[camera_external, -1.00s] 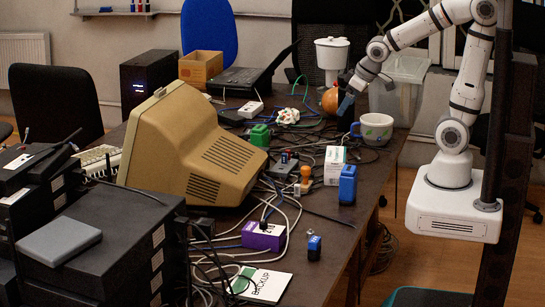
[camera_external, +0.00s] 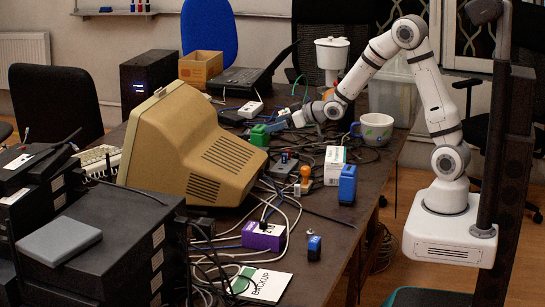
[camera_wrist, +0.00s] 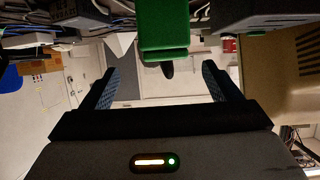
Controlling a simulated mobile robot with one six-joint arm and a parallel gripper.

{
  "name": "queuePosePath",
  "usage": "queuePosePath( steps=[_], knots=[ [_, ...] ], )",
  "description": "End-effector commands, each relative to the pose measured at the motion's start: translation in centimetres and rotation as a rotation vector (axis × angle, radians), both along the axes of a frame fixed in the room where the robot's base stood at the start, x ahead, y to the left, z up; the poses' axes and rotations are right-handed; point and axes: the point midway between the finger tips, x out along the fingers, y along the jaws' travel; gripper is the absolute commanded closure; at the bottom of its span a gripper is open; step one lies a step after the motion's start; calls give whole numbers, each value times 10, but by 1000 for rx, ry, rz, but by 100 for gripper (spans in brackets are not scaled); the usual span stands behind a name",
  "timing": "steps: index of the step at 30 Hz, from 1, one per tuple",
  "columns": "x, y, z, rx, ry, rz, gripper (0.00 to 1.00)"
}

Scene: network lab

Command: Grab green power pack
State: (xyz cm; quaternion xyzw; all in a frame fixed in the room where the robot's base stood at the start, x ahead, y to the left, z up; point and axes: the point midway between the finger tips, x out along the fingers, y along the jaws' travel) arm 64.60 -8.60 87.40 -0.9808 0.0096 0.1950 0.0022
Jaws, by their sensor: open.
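The green power pack (camera_external: 260,135) sits on the dark table just right of the beige monitor in the external view. It also shows at the top middle of the wrist view (camera_wrist: 164,28), a green block with a dark piece under it. My gripper (camera_external: 280,123) is close to the right of the pack in the external view. In the wrist view my gripper (camera_wrist: 158,76) has its two blue-padded fingers wide apart and nothing between the tips. The pack appears beyond the fingertips, roughly centred between them. Whether any finger touches it cannot be told.
The beige monitor (camera_external: 190,150) stands close left of the pack. A white box (camera_external: 251,109) lies behind it. Cables, a small dark blue-topped device (camera_external: 285,160) and an orange-handled stamp (camera_external: 306,177) lie in front. A white mug (camera_external: 375,128) stands to the right.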

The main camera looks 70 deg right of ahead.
Motion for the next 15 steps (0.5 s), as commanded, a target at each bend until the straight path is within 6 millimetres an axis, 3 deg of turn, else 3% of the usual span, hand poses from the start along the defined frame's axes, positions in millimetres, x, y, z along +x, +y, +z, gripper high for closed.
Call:
queuePosePath(
  steps=[15],
  knots=[
    [51, 7, -28, 0, 2, 0, 16]
  ],
)
